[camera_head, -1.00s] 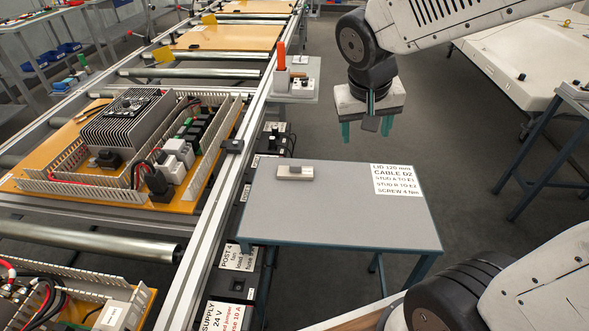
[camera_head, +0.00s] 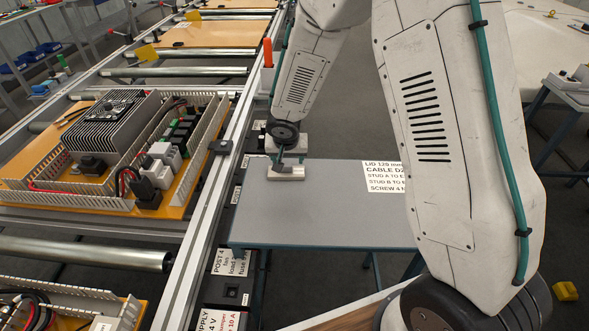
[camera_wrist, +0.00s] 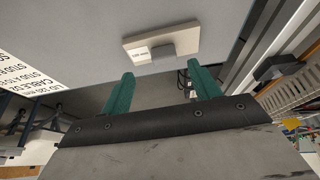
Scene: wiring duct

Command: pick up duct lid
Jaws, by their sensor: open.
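The duct lid (camera_head: 286,174) is a small pale flat piece with a grey block on its top. It lies on the grey table near its far left corner. In the wrist view the lid (camera_wrist: 135,44) shows beyond my fingertips, with a small white label on it. My gripper (camera_head: 288,158) is right at the lid in the head view and partly covers its block. In the wrist view my gripper (camera_wrist: 162,83) has its two green fingers spread wide, with nothing between them. The lid appears just ahead of the tips, and I cannot tell whether they touch it.
The grey table (camera_head: 310,220) is otherwise clear apart from a printed label sheet (camera_head: 384,176), partly hidden by my arm. The conveyor rail (camera_head: 207,205) runs along the table's left side. A panel (camera_head: 172,212) with wiring ducts and components lies on the conveyor.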

